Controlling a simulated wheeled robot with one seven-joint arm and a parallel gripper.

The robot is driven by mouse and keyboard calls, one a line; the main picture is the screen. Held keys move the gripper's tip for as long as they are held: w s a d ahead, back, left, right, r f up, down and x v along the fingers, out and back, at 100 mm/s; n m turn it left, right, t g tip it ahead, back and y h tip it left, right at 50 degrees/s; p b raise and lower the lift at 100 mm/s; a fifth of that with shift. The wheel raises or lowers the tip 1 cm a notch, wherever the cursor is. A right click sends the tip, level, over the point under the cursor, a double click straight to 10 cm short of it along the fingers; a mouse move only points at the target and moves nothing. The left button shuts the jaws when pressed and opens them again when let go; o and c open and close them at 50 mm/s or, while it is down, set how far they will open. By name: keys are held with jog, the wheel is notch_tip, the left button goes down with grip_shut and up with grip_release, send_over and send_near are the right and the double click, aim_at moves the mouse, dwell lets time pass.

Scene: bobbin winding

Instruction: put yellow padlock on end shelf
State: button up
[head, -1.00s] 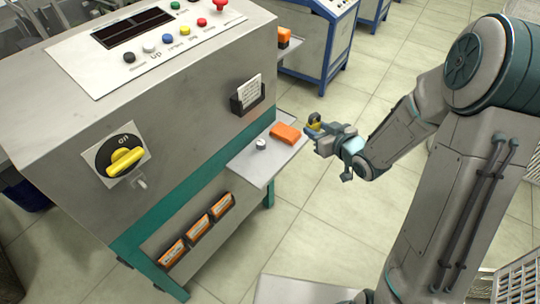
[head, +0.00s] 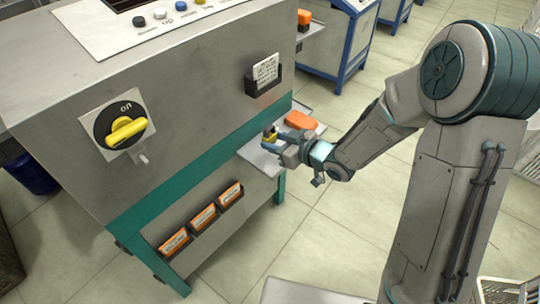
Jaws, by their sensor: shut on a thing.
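The yellow padlock (head: 269,138) is small and partly hidden by my gripper in the head view. My gripper (head: 274,143) is shut on it and holds it over the end shelf (head: 257,159), the pale shelf sticking out from the end of the grey machine. I cannot tell whether the padlock touches the shelf.
An orange box (head: 300,120) lies on the shelf just behind my gripper. A card holder (head: 264,78) is fixed to the machine above the shelf. A rotary switch with a yellow handle (head: 124,130) is at left. Orange boxes (head: 203,218) sit lower down.

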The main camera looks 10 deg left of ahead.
aim_at(270, 159)
jog(key=shift+w+a+f, duration=0.1)
jog(key=shift+a+f, duration=0.45)
jog(key=shift+a, duration=0.3)
jog(key=shift+f+b, duration=0.85)
jog(key=shift+f, duration=1.1)
jog(key=shift+f+b, duration=0.25)
jog(key=shift+b, duration=0.05)
jog(key=o, duration=1.1)
jog(key=shift+r, duration=0.1)
jog(key=shift+r, duration=0.1)
